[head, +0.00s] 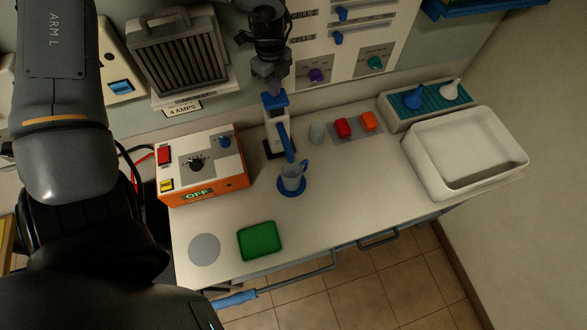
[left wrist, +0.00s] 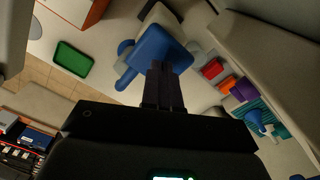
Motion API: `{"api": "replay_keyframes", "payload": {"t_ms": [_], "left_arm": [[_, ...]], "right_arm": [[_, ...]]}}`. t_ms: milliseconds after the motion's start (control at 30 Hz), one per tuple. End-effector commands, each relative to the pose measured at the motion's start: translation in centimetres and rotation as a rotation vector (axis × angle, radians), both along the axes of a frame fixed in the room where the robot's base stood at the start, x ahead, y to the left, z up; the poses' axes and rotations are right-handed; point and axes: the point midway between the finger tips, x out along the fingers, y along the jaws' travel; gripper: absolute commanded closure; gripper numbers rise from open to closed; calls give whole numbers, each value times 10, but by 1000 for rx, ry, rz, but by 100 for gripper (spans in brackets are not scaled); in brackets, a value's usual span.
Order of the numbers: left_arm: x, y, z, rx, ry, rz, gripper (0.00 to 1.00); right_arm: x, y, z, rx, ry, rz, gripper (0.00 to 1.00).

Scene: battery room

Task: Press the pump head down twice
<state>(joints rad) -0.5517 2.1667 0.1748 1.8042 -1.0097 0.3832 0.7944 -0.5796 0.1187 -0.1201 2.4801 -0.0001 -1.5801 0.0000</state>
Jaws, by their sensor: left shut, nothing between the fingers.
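The pump dispenser (head: 277,124) stands upright near the back of the counter. Its blue pump head (head: 274,101) is on top, and a blue spout (head: 285,140) reaches forward over a grey-blue mug (head: 291,180). The mug stands on a round blue coaster (head: 292,191). My left gripper (head: 273,86) is shut and empty, right at the pump head with its fingers pointing down. In the left wrist view the closed fingers (left wrist: 163,72) overlap the blue pump head (left wrist: 155,46); I cannot tell whether they touch it. My right gripper is not in view.
An orange-sided control box (head: 205,180) stands left of the pump. A small grey cup (head: 317,132) and red and orange blocks (head: 344,127) are to its right. A white tray (head: 440,185) sits further right. A green tray (head: 259,240) lies in front. The front-right counter is clear.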

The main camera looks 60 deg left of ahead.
Motion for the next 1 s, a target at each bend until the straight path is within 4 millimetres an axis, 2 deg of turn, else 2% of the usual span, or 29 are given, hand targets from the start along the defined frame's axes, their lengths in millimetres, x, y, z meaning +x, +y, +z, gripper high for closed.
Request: {"api": "replay_keyframes", "payload": {"t_ms": [1000], "left_arm": [[0, 0, -37, 0, 0, 0, 100]], "right_arm": [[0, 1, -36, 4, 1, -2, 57]]}}
